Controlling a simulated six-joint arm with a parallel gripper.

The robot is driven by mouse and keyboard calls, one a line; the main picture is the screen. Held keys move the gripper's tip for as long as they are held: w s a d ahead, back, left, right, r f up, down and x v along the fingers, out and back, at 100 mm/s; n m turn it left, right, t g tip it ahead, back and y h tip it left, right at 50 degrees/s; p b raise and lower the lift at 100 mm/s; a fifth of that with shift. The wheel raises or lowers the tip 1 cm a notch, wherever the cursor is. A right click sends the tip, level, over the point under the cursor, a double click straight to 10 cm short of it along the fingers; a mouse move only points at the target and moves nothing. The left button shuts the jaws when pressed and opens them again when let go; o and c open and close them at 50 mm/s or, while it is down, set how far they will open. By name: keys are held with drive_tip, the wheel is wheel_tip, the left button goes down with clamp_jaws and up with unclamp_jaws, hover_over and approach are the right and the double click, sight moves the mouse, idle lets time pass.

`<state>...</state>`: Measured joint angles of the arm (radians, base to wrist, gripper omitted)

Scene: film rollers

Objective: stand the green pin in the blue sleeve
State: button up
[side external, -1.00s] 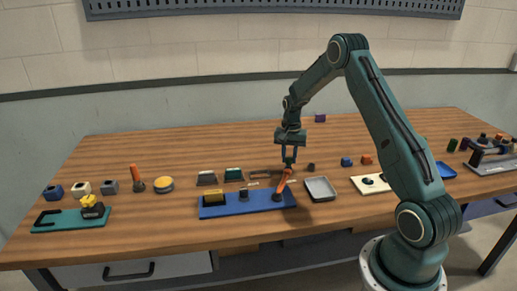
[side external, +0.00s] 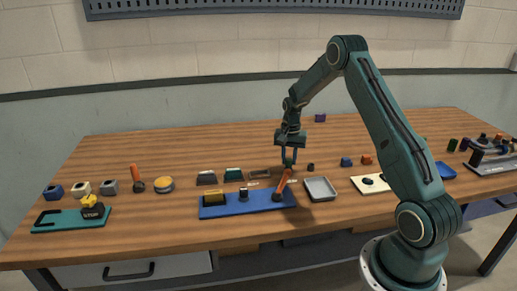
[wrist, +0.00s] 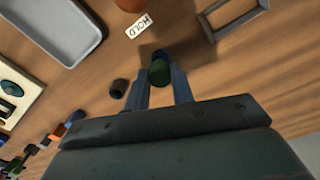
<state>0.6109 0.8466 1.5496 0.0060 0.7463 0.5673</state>
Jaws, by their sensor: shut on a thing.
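My gripper (side external: 289,158) is over the table, behind the right end of the blue board, pointing down. In the wrist view its two fingers (wrist: 160,88) are shut on the green pin (wrist: 159,74). The pin also shows as a small dark green piece between the fingers in the side view (side external: 289,161).
A grey tray (side external: 320,189) and the blue board (side external: 245,206) with an orange-handled tool (side external: 283,183) are in front of my gripper. A small dark cylinder (wrist: 118,89) stands close beside one finger. A HOLD label (wrist: 139,26) and grey frame (wrist: 238,15) lie near.

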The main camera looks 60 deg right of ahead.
drive_tip(key=shift+f, duration=0.15)
idle(0.3)
drive_tip(key=o, duration=1.4)
drive_tip(key=shift+o, duration=0.2)
drive_tip(key=shift+r, duration=0.2)
drive_tip(key=shift+r, duration=3.3)
drive_tip(key=shift+a+r, duration=0.1)
drive_tip(key=shift+r, duration=0.05)
